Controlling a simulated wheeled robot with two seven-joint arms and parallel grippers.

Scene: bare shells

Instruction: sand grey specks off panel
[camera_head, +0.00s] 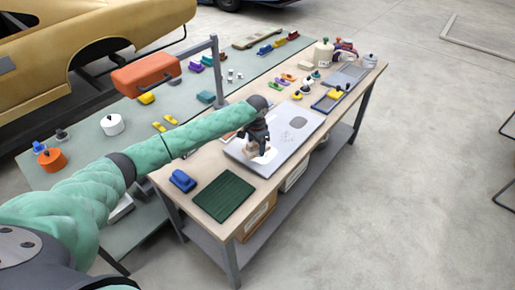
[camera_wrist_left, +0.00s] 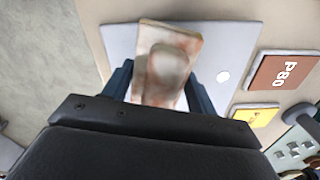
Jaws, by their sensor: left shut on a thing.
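The pale grey panel (camera_head: 305,139) lies flat on the wooden bench, with a darker grey oval patch and some faint small specks right of my gripper. My left gripper (camera_head: 263,150) is over the panel's left part, pointing down. In the left wrist view my left gripper (camera_wrist_left: 160,88) is shut on a worn tan block (camera_wrist_left: 167,60) with brownish stains. The panel (camera_wrist_left: 228,50) shows behind the block, with a small white round spot. The block hides part of the panel, and I cannot tell whether it touches it. My right gripper is out of view.
A brown sheet marked P80 (camera_wrist_left: 284,71) and a yellow one (camera_wrist_left: 254,115) lie beside the panel. A dark green mat (camera_head: 224,195) and a blue block (camera_head: 182,180) are at the near end.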

